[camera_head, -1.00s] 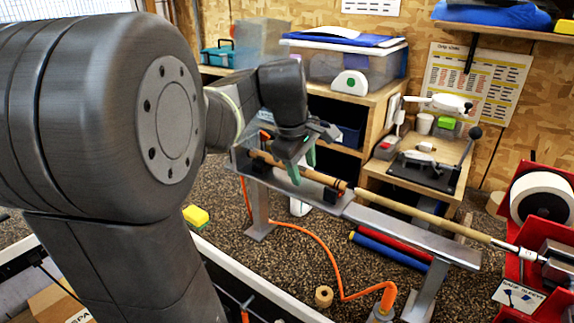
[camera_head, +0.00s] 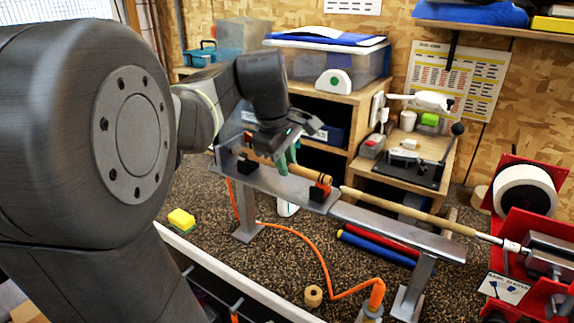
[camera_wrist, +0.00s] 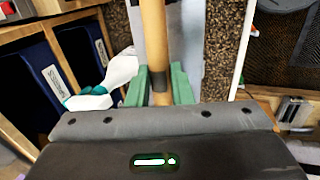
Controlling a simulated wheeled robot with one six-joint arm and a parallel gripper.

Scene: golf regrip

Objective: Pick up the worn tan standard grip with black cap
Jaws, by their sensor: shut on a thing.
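The tan grip (camera_head: 308,173) is a tapered tan rod with dark bands near its right end, over the metal rail. My gripper (camera_head: 287,158) is shut on it, with green fingers on either side of its middle. In the wrist view the tan grip (camera_wrist: 153,35) runs upright in the picture between the fingers of my gripper (camera_wrist: 158,84). A dark band shows on it near the palm. I cannot make out the black cap. The grip's right end is close above a black block with an orange top (camera_head: 321,190); I cannot tell whether they touch.
A tan club shaft (camera_head: 410,211) lies in line to the right, its metal end in a red-stand vise (camera_head: 548,255). The metal rail (camera_head: 395,229) runs below. An orange hose (camera_head: 318,255) winds in front. A yellow sponge (camera_head: 181,219) and a tape roll (camera_head: 313,296) lie nearby.

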